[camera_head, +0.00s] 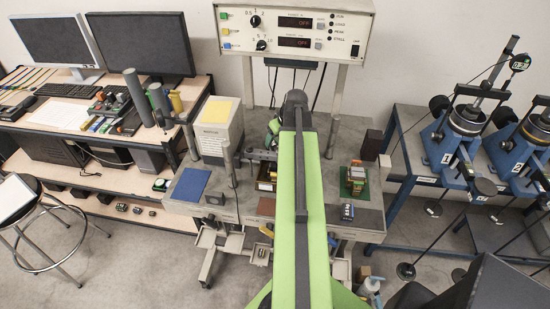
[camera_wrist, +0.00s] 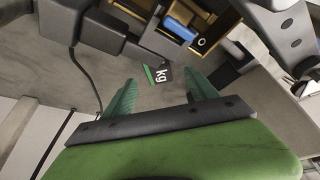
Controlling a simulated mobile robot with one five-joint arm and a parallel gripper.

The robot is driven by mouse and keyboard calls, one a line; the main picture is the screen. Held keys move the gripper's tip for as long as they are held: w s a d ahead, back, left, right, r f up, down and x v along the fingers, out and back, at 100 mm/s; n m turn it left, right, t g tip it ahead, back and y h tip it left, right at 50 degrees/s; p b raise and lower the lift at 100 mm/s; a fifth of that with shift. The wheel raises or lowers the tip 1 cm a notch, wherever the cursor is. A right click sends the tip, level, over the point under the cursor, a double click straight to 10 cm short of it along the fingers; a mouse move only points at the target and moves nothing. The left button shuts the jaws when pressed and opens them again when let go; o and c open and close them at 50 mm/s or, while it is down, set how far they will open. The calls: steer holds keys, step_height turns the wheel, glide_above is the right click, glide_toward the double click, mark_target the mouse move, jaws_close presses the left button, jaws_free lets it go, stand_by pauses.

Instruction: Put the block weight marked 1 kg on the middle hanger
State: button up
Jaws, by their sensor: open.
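In the wrist view, my gripper (camera_wrist: 160,94) is open, with its two green fingers apart and nothing between the tips. In the head view, my green arm covers the middle of the bench and I cannot make out my gripper. At the right, thin rods with dark discs hang below the blue lever frames (camera_head: 450,142); one disc (camera_head: 406,271) is near the floor. I cannot tell which is the middle hanger.
The bench holds a blue mat (camera_head: 190,185), a white box (camera_head: 217,125) and a dark block with white lettering (camera_head: 348,212). A control panel (camera_head: 292,30) stands behind. In the wrist view, dark and yellow parts (camera_wrist: 215,30) stand close beyond the block. Monitors are left.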

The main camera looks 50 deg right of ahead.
mark_target(275, 144)
steer(key=shift+x, duration=0.75)
steer(key=b+x, duration=0.5)
steer(key=shift+d+f, duration=0.15)
steer(key=shift+f, duration=0.05)
steer(key=shift+r, duration=0.2)
jaws_close()
